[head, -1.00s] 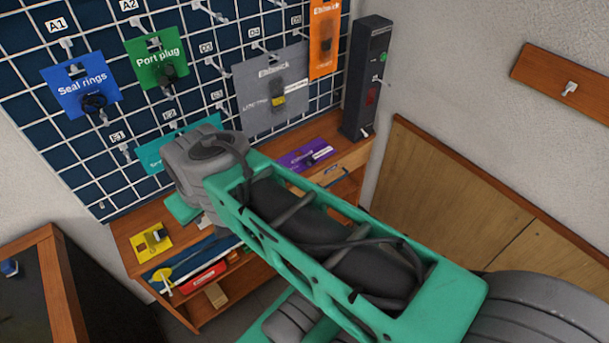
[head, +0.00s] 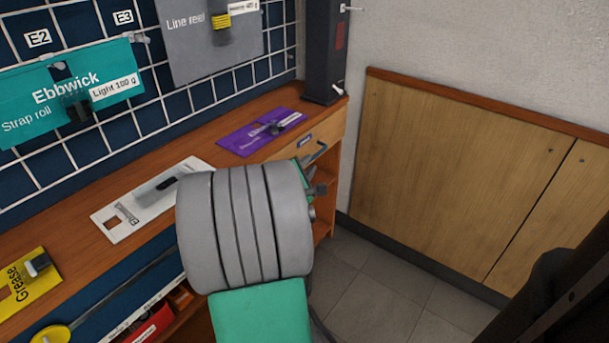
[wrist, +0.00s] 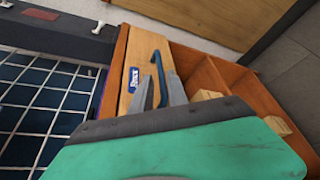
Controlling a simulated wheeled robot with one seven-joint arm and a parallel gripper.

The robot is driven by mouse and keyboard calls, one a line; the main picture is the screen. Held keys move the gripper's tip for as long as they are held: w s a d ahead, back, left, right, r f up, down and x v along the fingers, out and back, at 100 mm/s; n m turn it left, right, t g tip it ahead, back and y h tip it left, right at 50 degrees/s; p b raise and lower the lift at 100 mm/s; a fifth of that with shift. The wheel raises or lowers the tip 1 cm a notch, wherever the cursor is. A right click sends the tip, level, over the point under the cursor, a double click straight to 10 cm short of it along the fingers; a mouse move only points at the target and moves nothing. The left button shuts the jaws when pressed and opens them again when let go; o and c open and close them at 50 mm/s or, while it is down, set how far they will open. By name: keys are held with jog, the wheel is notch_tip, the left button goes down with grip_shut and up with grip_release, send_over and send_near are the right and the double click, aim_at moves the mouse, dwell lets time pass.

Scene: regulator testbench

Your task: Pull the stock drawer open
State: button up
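The stock drawer (head: 291,146) has a light wood front at the right end of the bench and looks flush with it. In the wrist view its front (wrist: 139,60) carries a blue label and a dark blue bar handle (wrist: 156,66). The handle also shows in the head view (head: 316,153). My gripper (wrist: 158,80) is open, its two grey fingers apart with the handle's near part between them in the picture. I cannot tell whether they touch it. In the head view my wrist hides most of the gripper.
Open shelf compartments (wrist: 210,75) lie beside the drawer. A dark upright post (head: 325,50) stands on the bench end. Purple (head: 245,138) and white (head: 125,215) cards lie on the bench top. A wire grid panel (head: 165,105) rises behind. Floor (head: 385,290) is clear at right.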

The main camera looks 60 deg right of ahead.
aim_at(315, 155)
jog(key=b+x, duration=0.2)
jog(key=x, duration=0.5)
jog(key=shift+f, duration=0.15)
jog(key=shift+w+d, duration=0.1)
jog(key=shift+d, duration=0.35)
grip_shut()
dwell(0.9)
